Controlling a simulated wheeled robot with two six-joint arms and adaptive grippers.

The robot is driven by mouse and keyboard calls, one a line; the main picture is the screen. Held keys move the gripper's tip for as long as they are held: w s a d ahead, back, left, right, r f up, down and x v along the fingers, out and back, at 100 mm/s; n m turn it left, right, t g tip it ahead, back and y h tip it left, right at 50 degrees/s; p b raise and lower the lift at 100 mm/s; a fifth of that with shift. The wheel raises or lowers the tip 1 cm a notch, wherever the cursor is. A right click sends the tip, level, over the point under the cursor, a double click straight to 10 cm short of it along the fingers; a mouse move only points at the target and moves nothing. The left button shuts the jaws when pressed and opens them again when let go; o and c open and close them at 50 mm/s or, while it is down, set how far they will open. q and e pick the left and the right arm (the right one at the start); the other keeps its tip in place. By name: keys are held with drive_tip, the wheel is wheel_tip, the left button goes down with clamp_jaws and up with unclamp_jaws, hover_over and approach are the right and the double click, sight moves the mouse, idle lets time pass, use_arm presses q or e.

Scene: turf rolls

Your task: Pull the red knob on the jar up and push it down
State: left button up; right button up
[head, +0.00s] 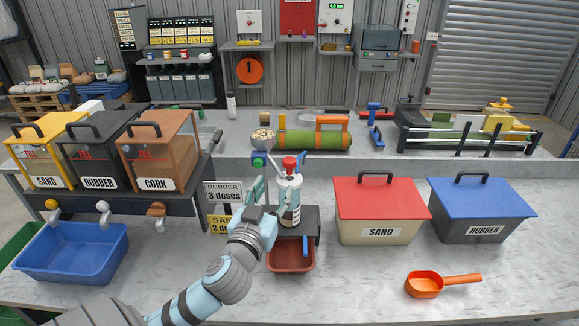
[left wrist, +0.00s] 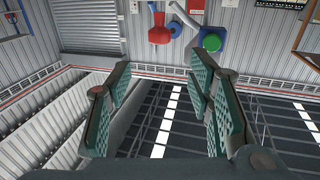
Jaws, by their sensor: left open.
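The jar (head: 289,203) is a white dispenser with a dark pattern, standing upright on a small dark stand at the bench's middle. Its red knob (head: 290,164) is on top. My left gripper (head: 266,184) is just left of the jar, its teal fingers below the knob's height and partly overlapping the jar in the head view. In the left wrist view the gripper (left wrist: 160,95) is open, with nothing between the fingers. A red shape shows beyond the fingers there; I cannot tell if it is the knob. My right gripper is not in view.
A red tray (head: 291,259) is in front of the stand. Sand (head: 381,232) and rubber (head: 484,227) boxes stand right, with an orange scoop (head: 424,285) in front. Hoppers and a blue bin (head: 70,264) are left. Sign plates (head: 224,193) stand close to my gripper.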

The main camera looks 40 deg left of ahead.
sight(288, 164)
use_arm(q)
drive_tip(key=p+x, duration=0.1)
drive_tip(key=x, duration=1.2)
drive_tip(key=shift+w, duration=0.35)
drive_tip(key=shift+s, duration=0.1)
clamp_jaws()
